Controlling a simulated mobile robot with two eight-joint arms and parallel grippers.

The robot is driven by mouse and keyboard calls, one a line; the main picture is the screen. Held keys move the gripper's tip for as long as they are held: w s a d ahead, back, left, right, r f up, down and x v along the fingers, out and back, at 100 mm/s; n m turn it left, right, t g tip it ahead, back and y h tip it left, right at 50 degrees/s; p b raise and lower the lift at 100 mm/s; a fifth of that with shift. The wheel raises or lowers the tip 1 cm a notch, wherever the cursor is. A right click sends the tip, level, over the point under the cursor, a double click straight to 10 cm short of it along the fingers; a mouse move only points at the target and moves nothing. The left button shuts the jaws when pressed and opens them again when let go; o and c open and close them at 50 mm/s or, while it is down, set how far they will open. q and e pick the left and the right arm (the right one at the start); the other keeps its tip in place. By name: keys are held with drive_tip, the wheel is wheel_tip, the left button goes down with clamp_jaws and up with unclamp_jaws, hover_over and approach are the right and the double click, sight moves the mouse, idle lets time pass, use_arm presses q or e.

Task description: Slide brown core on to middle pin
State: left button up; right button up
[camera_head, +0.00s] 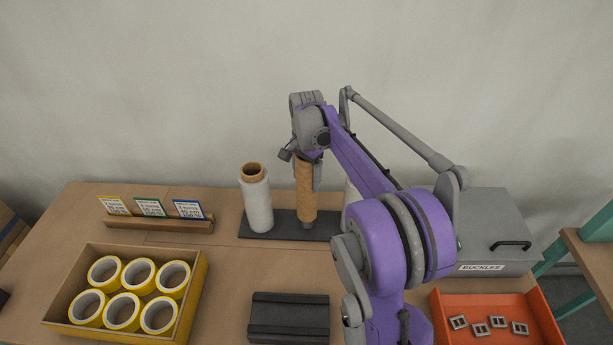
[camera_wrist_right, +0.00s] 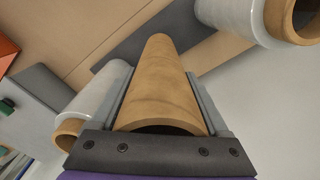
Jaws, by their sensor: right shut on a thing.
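The brown core (camera_head: 306,190) stands roughly upright in my right gripper (camera_head: 307,165), which is shut on its upper part. In the right wrist view the core (camera_wrist_right: 160,80) lies between the two grey fingers. The core is above the dark base plate (camera_head: 283,222), between two wrapped rolls. My left gripper is not in view.
A white-wrapped roll (camera_head: 258,205) stands left of the core. Another (camera_head: 350,195) stands right, mostly hidden by my arm. A box of yellow tape rolls (camera_head: 190,322), a card holder (camera_head: 150,222), a dark block (camera_head: 289,315), a grey buckles box (camera_head: 490,225) and an orange tray (camera_head: 492,338) surround them.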

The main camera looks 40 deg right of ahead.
sight(306, 168)
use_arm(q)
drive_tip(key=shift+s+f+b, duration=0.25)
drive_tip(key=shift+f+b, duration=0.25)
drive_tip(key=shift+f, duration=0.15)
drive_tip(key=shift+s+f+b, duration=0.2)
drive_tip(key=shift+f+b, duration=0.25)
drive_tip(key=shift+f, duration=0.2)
use_arm(e)
drive_tip(key=shift+f, duration=1.85)
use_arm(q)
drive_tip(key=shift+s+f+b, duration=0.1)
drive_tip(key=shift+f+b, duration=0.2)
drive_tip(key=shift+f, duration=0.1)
use_arm(e)
drive_tip(key=shift+f, duration=0.65)
drive_tip(key=o, duration=1.3)
drive_tip(key=shift+r+p, duration=2.05)
drive_tip(key=shift+r, duration=2)
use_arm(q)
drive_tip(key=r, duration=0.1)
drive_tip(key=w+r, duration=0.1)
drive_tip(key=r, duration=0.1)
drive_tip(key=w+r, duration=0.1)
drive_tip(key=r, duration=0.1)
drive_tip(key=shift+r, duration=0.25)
